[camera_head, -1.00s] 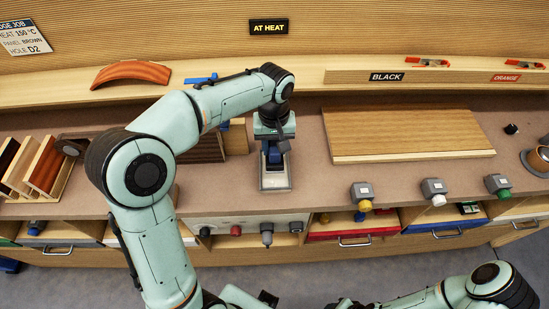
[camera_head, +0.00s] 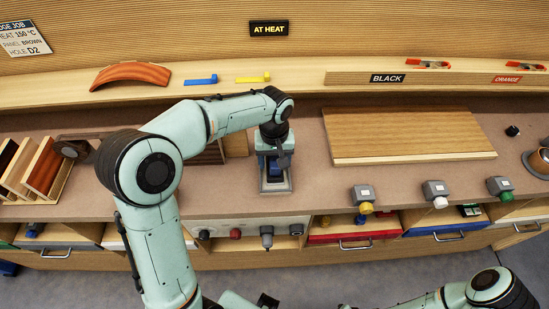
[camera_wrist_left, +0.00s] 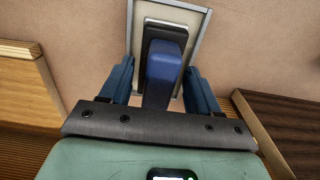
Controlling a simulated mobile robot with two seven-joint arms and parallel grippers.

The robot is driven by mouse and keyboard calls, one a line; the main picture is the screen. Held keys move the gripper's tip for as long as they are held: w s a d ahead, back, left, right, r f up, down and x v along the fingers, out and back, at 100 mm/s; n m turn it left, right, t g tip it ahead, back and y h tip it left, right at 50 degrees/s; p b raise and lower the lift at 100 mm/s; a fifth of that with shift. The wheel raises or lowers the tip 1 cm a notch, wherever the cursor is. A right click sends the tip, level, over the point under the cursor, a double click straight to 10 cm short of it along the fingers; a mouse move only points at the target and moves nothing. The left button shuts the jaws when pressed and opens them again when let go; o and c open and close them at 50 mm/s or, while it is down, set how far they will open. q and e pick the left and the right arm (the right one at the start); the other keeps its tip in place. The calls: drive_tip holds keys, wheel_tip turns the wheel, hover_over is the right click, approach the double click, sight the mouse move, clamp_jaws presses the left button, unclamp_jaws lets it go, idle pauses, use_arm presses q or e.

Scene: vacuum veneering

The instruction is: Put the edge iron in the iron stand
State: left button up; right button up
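The edge iron, with a blue handle (camera_head: 275,174), sits in the iron stand (camera_head: 277,189), a pale grey rectangular frame on the bench. In the left wrist view the blue handle (camera_wrist_left: 166,65) and dark iron body lie inside the stand's light rim (camera_wrist_left: 202,22). My left gripper (camera_head: 275,155) is just above the iron. Its two blue fingers (camera_wrist_left: 159,72) stand either side of the handle, open, with gaps showing beside it. The lower part of the iron is partly hidden. My right arm enters at the lower right; its gripper is out of view.
A wooden panel (camera_head: 405,134) lies right of the stand. A rack of veneer panels (camera_head: 40,168) is at the left. Several knobs line the front edge.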

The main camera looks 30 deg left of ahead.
sight(275, 158)
use_arm(q)
drive_tip(key=shift+r, duration=0.25)
wheel_tip(275, 158, up, 12)
drive_tip(key=p, duration=0.1)
drive_tip(key=shift+p, duration=0.4)
use_arm(e)
drive_tip(key=w+r, duration=0.2)
drive_tip(key=shift+r, duration=0.3)
use_arm(q)
drive_tip(key=shift+f, duration=0.15)
use_arm(e)
drive_tip(key=shift+s, duration=0.1)
